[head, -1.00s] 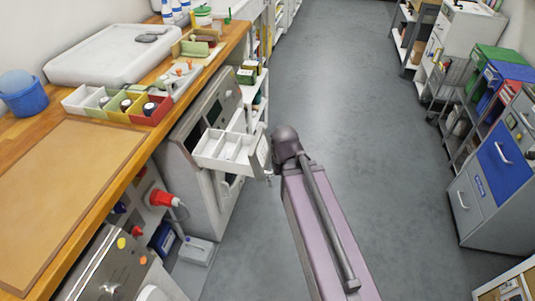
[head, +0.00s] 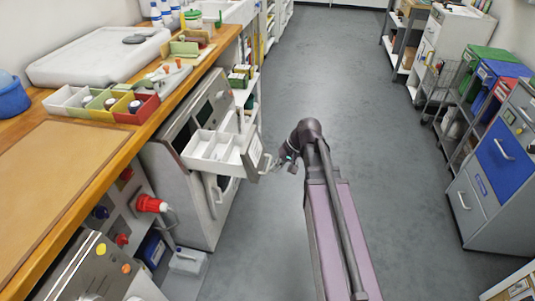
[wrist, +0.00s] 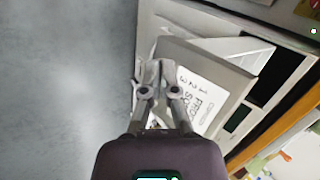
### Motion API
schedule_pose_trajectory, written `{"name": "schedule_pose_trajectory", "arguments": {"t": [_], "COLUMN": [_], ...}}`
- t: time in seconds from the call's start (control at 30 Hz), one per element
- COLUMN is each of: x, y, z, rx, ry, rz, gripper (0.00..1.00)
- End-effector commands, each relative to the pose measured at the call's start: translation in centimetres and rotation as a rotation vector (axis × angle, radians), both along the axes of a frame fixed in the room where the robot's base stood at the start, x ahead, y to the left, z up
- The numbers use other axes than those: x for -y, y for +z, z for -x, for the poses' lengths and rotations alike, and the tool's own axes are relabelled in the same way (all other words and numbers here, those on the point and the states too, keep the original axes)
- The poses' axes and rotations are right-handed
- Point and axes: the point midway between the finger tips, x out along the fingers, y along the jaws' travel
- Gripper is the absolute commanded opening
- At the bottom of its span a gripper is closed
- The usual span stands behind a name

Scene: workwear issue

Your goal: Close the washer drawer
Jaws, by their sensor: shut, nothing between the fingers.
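The washer drawer (head: 222,146) is a white, compartmented tray pulled out from the upper front of the washer (head: 190,185), over the aisle. Its front panel (head: 254,152) faces right, toward my arm. My gripper (head: 270,166) is at that front panel, reaching in from the right. In the wrist view, my gripper (wrist: 158,68) has its fingers together and empty, in front of the drawer's grey front panel (wrist: 190,58). A white printed label (wrist: 200,98) is on that panel. I cannot tell whether the fingertips touch the panel.
A wooden counter (head: 75,160) with small coloured bins (head: 135,105) runs along the left. A shelf with cartons (head: 242,80) stands beyond the washer. The grey floor (head: 345,85) is clear to the right, up to the cabinets (head: 485,180).

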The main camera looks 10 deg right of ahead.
Motion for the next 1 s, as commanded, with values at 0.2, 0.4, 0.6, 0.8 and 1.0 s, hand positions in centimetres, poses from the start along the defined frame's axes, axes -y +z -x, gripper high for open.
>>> {"name": "schedule_pose_trajectory", "arguments": {"t": [0.2, 0.4, 0.6, 0.8, 1.0], "x": [4.0, 8.6, 12.2, 13.3, 13.3], "y": [-1.8, -1.5, -0.7, -0.1, 0.0], "z": [-5.3, -8.9, -10.7, -11.0, -11.0], "rx": [0.067, 0.148, 0.211, 0.233, 0.233], "ry": [-0.1, -0.179, -0.227, -0.239, -0.239], "rz": [-0.262, -0.483, -0.629, -0.673, -0.672], "gripper": [0.0, 0.0, 0.0, 0.0, 0.0]}}
